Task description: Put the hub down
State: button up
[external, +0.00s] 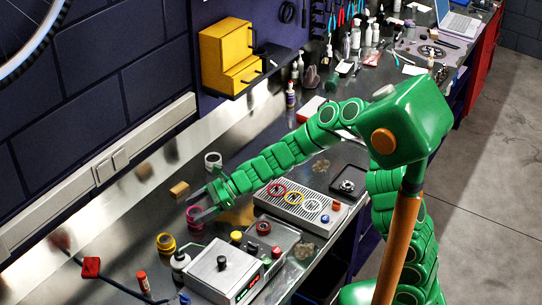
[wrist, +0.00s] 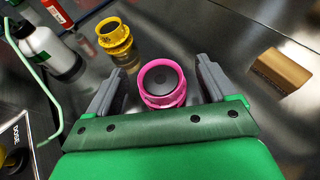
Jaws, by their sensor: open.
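A pink hub (wrist: 163,83), a short flanged ring with a dark centre, stands upright on the metal bench. It is between the two grey fingers of my gripper (wrist: 155,70), with a visible gap on each side. My gripper is open. In the external view the pink hub (external: 194,218) is at the fingers of my gripper (external: 197,204), low over the bench, and partly hidden by them. A yellow hub (wrist: 114,36) stands apart from it, farther out in the wrist view; it also shows in the external view (external: 166,243).
A wooden block (external: 179,189) and a white ring (external: 213,160) lie behind my gripper. A white bottle (wrist: 45,48) stands left in the wrist view. A grey box with knobs (external: 223,270) and a slotted tray with rings (external: 302,205) are in front. Bare metal surrounds the pink hub.

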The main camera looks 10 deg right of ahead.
jog(key=v, duration=0.8)
jog(key=shift+d+r, duration=0.15)
jog(key=shift+d, duration=0.1)
